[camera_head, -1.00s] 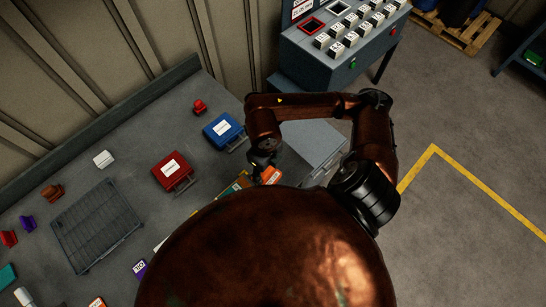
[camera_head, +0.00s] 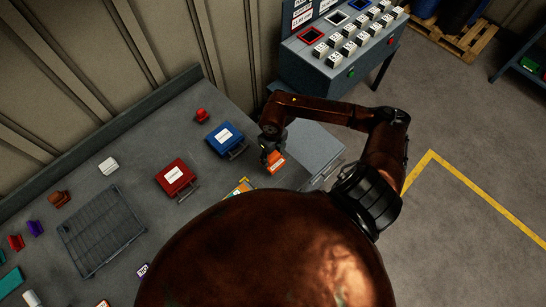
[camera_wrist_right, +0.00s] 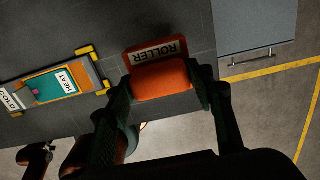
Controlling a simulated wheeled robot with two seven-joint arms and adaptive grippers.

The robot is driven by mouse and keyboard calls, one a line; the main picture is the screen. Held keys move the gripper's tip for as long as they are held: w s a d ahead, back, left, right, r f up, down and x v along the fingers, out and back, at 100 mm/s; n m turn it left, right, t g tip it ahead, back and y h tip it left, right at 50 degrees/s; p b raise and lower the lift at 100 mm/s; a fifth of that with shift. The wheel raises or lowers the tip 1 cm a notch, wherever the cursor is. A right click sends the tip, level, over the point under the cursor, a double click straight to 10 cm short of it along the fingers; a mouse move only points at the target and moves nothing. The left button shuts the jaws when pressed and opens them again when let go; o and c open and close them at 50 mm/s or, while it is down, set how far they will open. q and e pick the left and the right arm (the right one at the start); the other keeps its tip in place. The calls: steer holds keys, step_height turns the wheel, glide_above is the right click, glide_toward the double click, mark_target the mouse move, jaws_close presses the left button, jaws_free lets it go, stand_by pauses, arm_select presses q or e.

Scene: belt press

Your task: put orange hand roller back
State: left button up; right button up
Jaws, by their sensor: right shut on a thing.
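The orange hand roller (camera_head: 276,162) is in my right gripper (camera_head: 270,150), near the right edge of the grey workbench (camera_head: 150,170). In the right wrist view the roller (camera_wrist_right: 160,80) shows an orange grip and a label reading ROLLER. The fingers of my right gripper (camera_wrist_right: 160,100) are closed on its two sides. I cannot tell whether the roller touches the bench. My left gripper is not in view.
A blue case (camera_head: 225,139) and a red case (camera_head: 175,177) lie on the bench. A wire rack (camera_head: 100,230) is at left among several small coloured items. A grey cabinet (camera_head: 312,150) stands at right.

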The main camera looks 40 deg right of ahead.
mark_target(273, 161)
steer(key=shift+w+d+f, duration=0.15)
steer(key=shift+f, duration=0.1)
step_height(273, 161, down, 2)
steer(key=shift+f+p, duration=0.1)
steer(key=shift+p, duration=0.6)
steer(key=shift+w+d+f, duration=0.1)
steer(key=shift+f, duration=0.4)
steer(key=shift+f, duration=0.1)
steer(key=shift+f, duration=0.3)
steer(key=shift+s+f+b, duration=0.2)
steer(key=shift+f+b, duration=0.15)
steer(key=shift+b, duration=0.2)
steer(key=c, duration=0.3)
steer(key=o, duration=1.5)
steer(key=shift+w, duration=0.15)
